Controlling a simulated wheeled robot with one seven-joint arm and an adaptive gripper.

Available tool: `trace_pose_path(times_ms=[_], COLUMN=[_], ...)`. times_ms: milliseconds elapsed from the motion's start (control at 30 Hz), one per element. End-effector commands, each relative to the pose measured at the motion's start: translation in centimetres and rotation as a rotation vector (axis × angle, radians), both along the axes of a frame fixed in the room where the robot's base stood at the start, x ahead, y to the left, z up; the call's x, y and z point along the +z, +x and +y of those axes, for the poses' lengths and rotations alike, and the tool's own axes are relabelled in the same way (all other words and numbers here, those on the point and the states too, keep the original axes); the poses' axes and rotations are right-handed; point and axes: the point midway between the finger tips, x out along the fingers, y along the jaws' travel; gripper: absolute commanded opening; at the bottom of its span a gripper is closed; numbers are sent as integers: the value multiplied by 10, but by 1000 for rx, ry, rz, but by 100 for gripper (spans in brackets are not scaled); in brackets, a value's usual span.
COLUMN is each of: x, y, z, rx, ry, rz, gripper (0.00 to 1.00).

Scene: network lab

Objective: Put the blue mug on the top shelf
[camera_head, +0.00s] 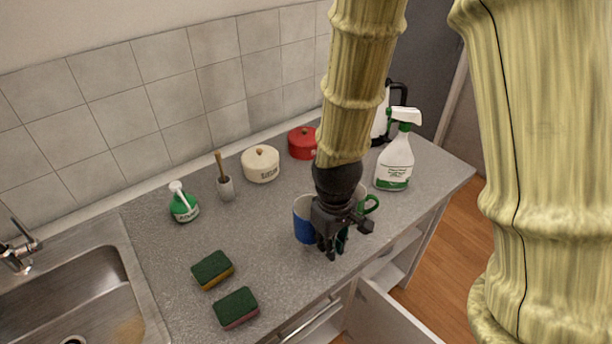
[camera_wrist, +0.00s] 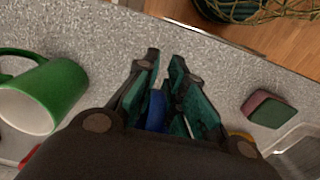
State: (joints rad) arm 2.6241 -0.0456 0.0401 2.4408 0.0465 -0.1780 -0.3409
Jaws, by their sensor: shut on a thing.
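The blue mug (camera_head: 303,222) is at the counter's front middle, partly hidden behind my gripper (camera_head: 334,246). In the wrist view a strip of the blue mug (camera_wrist: 156,110) shows between the fingers of my gripper (camera_wrist: 166,62). The gripper points down and is shut on the mug. I cannot tell whether the mug touches the counter. Pale shelves (camera_head: 398,268) show in an open cabinet under the counter at the right; which is the top one is unclear.
A green mug (camera_head: 370,204) stands close right of my gripper. A spray bottle (camera_head: 395,165), a red pot (camera_head: 302,143) and a white pot (camera_head: 261,164) stand behind. Two sponges (camera_head: 212,269) lie at the left front. A cabinet door (camera_head: 392,318) stands open below.

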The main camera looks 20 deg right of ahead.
Motion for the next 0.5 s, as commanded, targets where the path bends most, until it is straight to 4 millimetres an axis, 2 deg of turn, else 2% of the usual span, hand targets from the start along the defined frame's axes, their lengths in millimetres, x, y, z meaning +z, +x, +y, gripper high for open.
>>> trace_pose_path(times_ms=[167, 500], x=[1, -6], y=[22, 93], z=[-4, -15], rx=[1, 5], ry=[1, 0], rz=[0, 0], gripper=[0, 0])
